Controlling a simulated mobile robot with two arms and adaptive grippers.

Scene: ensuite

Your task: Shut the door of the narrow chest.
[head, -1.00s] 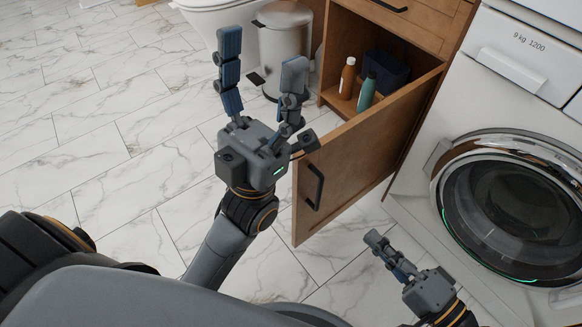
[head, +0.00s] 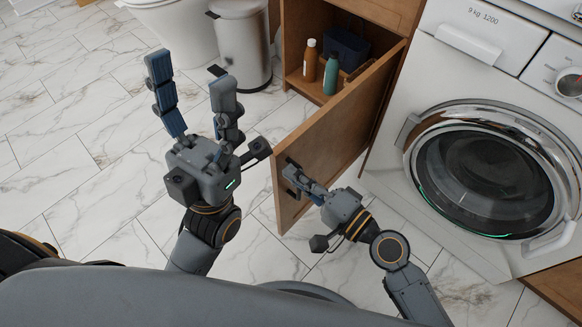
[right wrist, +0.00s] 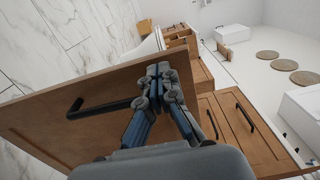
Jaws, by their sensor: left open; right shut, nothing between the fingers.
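The narrow wooden chest (head: 375,12) has its door (head: 340,125) standing wide open, swung out toward me. A black bar handle (right wrist: 98,108) is on the door's outer face in the right wrist view; my right gripper mostly covers it in the head view. My right gripper (head: 290,168) is shut and empty, its fingertips close to the outer face near the door's free edge. I cannot tell whether they touch it. It also shows in the right wrist view (right wrist: 160,72). My left gripper (head: 190,75) is open and empty above the floor, left of the door.
Inside the chest stand an orange bottle (head: 309,62), a teal bottle (head: 331,75) and a dark blue box (head: 347,48). A washing machine (head: 400,165) stands right of the chest. A pedal bin (head: 243,45) and toilet (head: 180,30) are left of it. Marble floor at left is clear.

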